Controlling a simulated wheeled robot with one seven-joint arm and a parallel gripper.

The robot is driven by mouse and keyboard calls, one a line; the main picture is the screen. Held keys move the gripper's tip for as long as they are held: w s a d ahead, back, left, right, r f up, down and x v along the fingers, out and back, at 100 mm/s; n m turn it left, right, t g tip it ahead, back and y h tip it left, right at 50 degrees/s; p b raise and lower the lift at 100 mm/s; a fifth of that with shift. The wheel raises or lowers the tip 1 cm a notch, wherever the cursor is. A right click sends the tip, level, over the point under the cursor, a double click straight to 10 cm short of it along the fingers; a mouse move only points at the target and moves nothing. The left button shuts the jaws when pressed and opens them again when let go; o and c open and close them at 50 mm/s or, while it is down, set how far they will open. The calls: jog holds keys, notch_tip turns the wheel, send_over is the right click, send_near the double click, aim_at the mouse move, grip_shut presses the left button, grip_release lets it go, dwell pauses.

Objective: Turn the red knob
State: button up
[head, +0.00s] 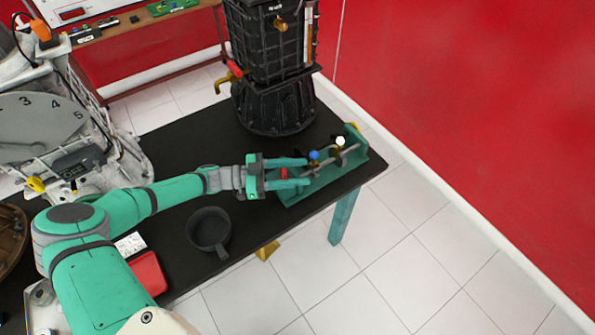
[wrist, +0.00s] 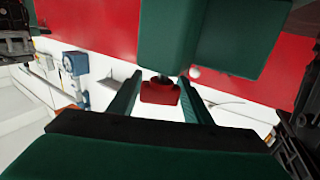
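The red knob (head: 284,173) is on a green stand (head: 325,178) at the right end of the black table. A blue knob (head: 314,155) and a white knob (head: 340,141) sit farther along the same stand. My gripper (head: 307,172) reaches in from the left, with its two green fingers on either side of the red knob. In the wrist view the red knob (wrist: 160,94) shows between the fingers, with a gap visible on both sides. My gripper is open. The knob's base is partly hidden by the fingers in the head view.
A tall black machine (head: 272,105) stands behind the gripper, with a red handle (head: 234,69) on its left. A dark pan (head: 208,230) and a red tray (head: 148,272) lie nearer on the black table (head: 180,143). A red wall is at right.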

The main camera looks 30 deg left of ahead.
jog(key=shift+o, duration=0.3)
jog(key=v, duration=1)
jog(key=shift+s+a, duration=0.25)
jog(key=shift+a, duration=0.05)
